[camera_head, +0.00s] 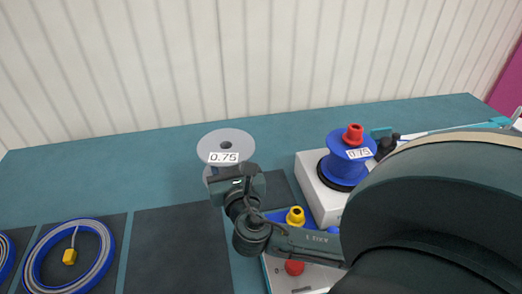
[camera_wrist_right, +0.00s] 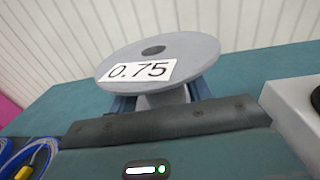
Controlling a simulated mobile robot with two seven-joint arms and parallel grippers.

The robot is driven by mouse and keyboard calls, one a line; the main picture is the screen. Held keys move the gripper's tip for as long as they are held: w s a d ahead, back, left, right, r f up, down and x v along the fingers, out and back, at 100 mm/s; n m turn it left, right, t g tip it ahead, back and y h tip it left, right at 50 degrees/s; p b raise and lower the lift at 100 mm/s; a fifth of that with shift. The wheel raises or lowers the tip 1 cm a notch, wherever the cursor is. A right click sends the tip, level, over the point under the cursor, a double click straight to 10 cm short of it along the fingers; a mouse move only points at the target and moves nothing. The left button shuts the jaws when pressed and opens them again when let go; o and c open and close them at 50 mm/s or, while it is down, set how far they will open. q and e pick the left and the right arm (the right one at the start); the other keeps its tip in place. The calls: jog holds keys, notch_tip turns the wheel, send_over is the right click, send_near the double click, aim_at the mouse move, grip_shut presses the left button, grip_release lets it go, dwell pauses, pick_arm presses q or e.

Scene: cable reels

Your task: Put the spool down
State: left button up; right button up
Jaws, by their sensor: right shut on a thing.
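A light grey spool (camera_head: 238,138) labelled 0.75 stands upright near the middle of the teal table in the head view. It also fills the upper middle of the right wrist view (camera_wrist_right: 190,50). My right gripper (camera_head: 238,183) is at the near side of the spool, under its top flange. In the wrist view its blue-grey fingers (camera_wrist_right: 160,98) sit on either side of the narrow hub and are shut on it. The lower flange is mostly hidden, so I cannot tell whether the spool touches the table. My left gripper is not in view.
A blue spool (camera_head: 342,170) with a red cap stands on a white box (camera_head: 311,181) to the right. A yellow knob (camera_head: 295,217) and red button (camera_head: 294,267) are near my right forearm. A coiled cable (camera_head: 38,270) lies at left; a dark mat (camera_head: 170,240) is bare.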

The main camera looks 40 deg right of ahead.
jog(key=w+d+m+g+h, duration=0.1)
jog(key=d+h, duration=0.1)
jog(key=w+d+m+g+h+b, duration=0.1)
jog(key=d+m+g+h, duration=0.1)
jog(key=w+d+f+m+g+h, duration=0.1)
jog(key=d+m+g+h, duration=0.1)
jog(key=d, duration=0.1)
jog(key=shift+w, duration=0.15)
jog(key=d+f+m+g+h+b, duration=0.1)
jog(key=f+m+g, duration=0.2)
jog(key=f+g, duration=0.1)
jog(key=s+d+f+m+g+h+b, duration=0.1)
jog(key=f+m+g+b, duration=0.1)
jog(key=g, duration=0.4)
jog(key=d+f+m+g+h+b, duration=0.1)
jog(key=f+m+g+h+b, duration=0.1)
jog(key=f+m+g, duration=0.2)
jog(key=shift+s+d+f+m+g, duration=0.1)
jog(key=shift+d+f+m+g, duration=0.1)
jog(key=shift+f, duration=0.35)
jog(key=shift+s+d+f+m+g, duration=0.1)
jog(key=shift+s+f+m, duration=0.1)
jog(key=shift+f, duration=0.3)
jog(key=shift+s+d+f+m+g, duration=0.1)
jog(key=shift+f+m, duration=0.1)
jog(key=shift+f, duration=0.35)
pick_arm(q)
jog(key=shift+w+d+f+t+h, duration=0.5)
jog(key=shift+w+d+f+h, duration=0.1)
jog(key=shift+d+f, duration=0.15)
